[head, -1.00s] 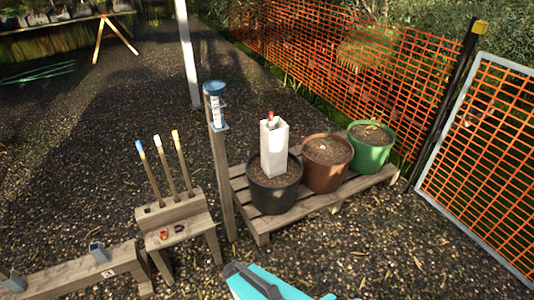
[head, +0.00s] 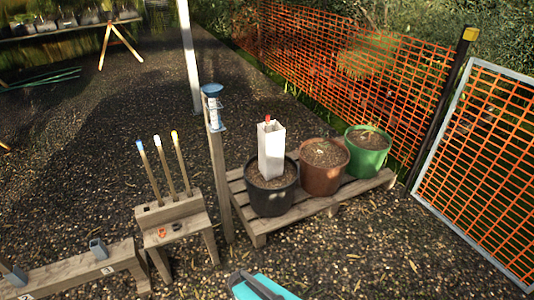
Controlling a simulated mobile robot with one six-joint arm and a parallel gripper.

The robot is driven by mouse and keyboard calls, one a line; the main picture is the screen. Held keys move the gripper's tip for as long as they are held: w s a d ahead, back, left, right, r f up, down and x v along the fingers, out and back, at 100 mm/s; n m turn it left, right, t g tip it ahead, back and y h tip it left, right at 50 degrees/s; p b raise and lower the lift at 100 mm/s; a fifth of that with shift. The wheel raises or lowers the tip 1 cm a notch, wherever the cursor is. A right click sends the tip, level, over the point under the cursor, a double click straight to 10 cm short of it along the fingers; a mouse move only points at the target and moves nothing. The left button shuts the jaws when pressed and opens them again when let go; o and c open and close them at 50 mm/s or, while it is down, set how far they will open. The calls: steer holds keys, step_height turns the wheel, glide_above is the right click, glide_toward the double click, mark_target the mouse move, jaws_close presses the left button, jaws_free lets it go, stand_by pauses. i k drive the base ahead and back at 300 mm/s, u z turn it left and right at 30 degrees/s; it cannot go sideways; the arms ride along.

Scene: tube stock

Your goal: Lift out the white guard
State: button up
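The white guard (head: 272,152) is a tall, square, open-topped tube. It stands upright in the soil of the black pot (head: 271,200), with a small red tip (head: 268,119) showing at its top. My gripper does not show clearly. A teal and dark part of my own body shows at the bottom edge, well in front of the black pot and apart from the guard.
The pot stands on a wooden pallet (head: 302,214) beside a brown pot (head: 323,178) and a green pot (head: 368,150). A wooden post (head: 220,180) with a blue-topped gauge stands left of it. A small bench (head: 174,220) holds three upright sticks. Orange mesh fencing (head: 345,75) runs behind.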

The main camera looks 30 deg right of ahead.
mark_target(271, 146)
steer(key=z, duration=0.1)
steer(key=i, duration=0.95)
steer(key=u, duration=0.05)
